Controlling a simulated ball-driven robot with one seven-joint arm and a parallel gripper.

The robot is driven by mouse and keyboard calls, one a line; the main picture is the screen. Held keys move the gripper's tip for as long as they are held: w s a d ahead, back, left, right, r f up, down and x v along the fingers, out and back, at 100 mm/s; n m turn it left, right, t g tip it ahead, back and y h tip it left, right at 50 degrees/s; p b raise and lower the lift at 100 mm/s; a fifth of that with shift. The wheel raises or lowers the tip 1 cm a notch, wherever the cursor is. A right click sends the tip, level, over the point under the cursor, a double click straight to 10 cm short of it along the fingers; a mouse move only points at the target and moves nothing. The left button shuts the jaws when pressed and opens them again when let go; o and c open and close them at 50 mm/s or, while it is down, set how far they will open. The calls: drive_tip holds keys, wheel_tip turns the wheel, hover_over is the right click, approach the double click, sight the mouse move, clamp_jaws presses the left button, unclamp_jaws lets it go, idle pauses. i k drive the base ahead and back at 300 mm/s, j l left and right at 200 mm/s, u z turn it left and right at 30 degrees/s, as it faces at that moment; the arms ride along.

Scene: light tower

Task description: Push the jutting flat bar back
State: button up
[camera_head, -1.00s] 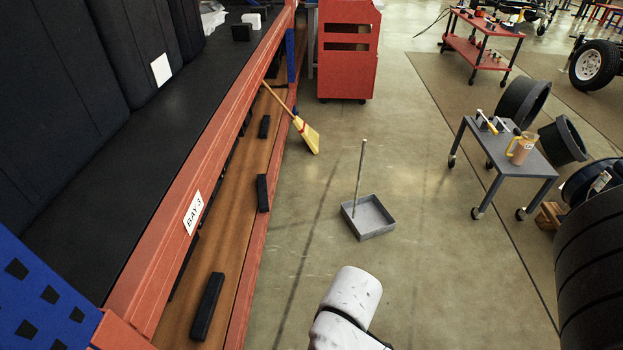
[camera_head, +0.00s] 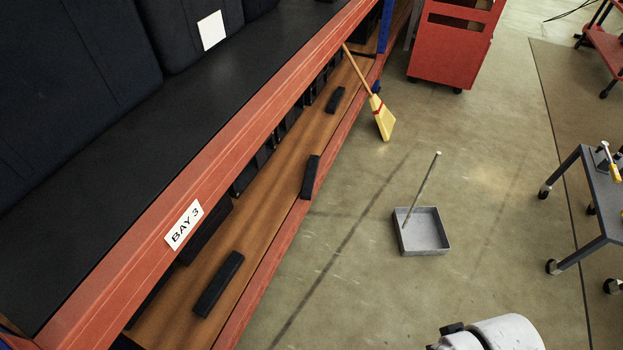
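Black flat bars lie on the wooden lower shelf (camera_head: 262,222) of the rack under the "BAY 3" label. The middle bar (camera_head: 310,177) reaches out to the red front beam and appears to jut over it. A nearer bar (camera_head: 218,284) and a farther, smaller bar (camera_head: 335,100) lie farther in on the wood. A white link of my arm shows at the bottom right, over the floor and apart from the bars. My gripper is not in view.
A broom (camera_head: 382,117) leans on the rack beyond the bars. A grey dustpan (camera_head: 424,238) with an upright handle sits on the floor. A red cabinet (camera_head: 456,42) stands behind, and a grey cart (camera_head: 603,195) at right.

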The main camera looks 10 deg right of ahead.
sight(309, 185)
drive_tip(key=i+l+u, duration=0.1)
drive_tip(key=i+l, duration=0.25)
drive_tip(key=i+l+u, duration=0.15)
drive_tip(key=i+l, duration=0.2)
drive_tip(key=i+l+u, duration=0.1)
drive_tip(key=i+l, duration=0.25)
drive_tip(key=i+l+u, duration=0.15)
drive_tip(key=i+l, duration=0.2)
drive_tip(key=l, duration=0.2)
drive_tip(key=i+l+u, duration=0.1)
drive_tip(key=i+l, duration=0.2)
drive_tip(key=l, duration=0.15)
